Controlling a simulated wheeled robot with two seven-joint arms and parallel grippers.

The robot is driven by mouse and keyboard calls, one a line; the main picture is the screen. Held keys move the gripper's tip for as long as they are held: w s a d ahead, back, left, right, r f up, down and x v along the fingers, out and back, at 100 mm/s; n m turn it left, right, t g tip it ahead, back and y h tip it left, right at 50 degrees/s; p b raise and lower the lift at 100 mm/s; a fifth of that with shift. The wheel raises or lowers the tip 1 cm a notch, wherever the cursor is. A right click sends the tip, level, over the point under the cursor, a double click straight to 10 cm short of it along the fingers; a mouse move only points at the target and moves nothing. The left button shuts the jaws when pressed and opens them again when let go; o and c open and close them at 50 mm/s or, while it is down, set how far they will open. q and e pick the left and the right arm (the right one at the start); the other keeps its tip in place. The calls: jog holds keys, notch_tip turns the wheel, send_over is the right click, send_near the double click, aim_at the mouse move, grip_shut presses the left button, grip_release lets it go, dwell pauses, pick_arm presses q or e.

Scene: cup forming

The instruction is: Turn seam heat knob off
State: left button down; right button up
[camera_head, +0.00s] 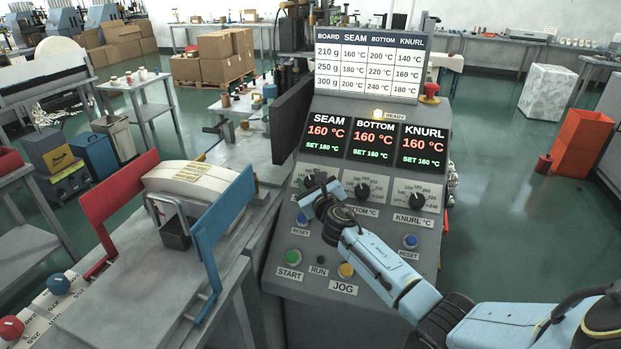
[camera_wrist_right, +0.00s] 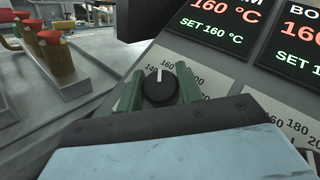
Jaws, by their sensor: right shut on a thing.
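The seam heat knob (camera_wrist_right: 159,90) is black with a white pointer mark, which points up in the right wrist view. Its dial plate is partly covered, with 140, 160 and 200 readable around it. My right gripper (camera_wrist_right: 159,88) has one green finger on each side of the knob and is shut on it. In the head view my right gripper (camera_head: 318,194) reaches the panel's left dial and hides much of it. The seam display (camera_head: 325,136) reads 160 °C, with SET 160 °C below. My left gripper is not in view.
The bottom knob (camera_head: 362,191) and knurl knob (camera_head: 417,201) sit to the right. Blue reset buttons (camera_head: 410,242), a green start button (camera_head: 293,257) and a yellow jog button (camera_head: 346,270) lie below. A dark upright panel (camera_head: 292,118) stands close at the console's left.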

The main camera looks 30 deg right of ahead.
jog(key=n+y+p, duration=0.3)
jog(key=p, duration=0.1)
jog(key=shift+d+r+n+g, duration=0.15)
jog(key=shift+r+n+g, duration=0.1)
jog(key=shift+n+g, duration=0.15)
jog(key=shift+n+y+p, duration=0.3)
jog(key=shift+n+y, duration=0.2)
jog(key=shift+y, duration=0.3)
jog(key=shift+f+n+g+y, duration=0.15)
jog(key=shift+n+g+y, duration=0.65)
jog(key=shift+n+y, duration=0.15)
jog(key=shift+f+n+g+y+b, duration=0.2)
jog(key=shift+n+g+y+b, duration=0.15)
jog(key=shift+n+g+y, duration=0.75)
jog(key=shift+a+n+g+y+b, duration=0.2)
jog(key=shift+n+g+y+b, duration=0.65)
jog(key=shift+n+b, duration=0.7)
jog(key=shift+g, duration=0.25)
jog(key=o, duration=1)
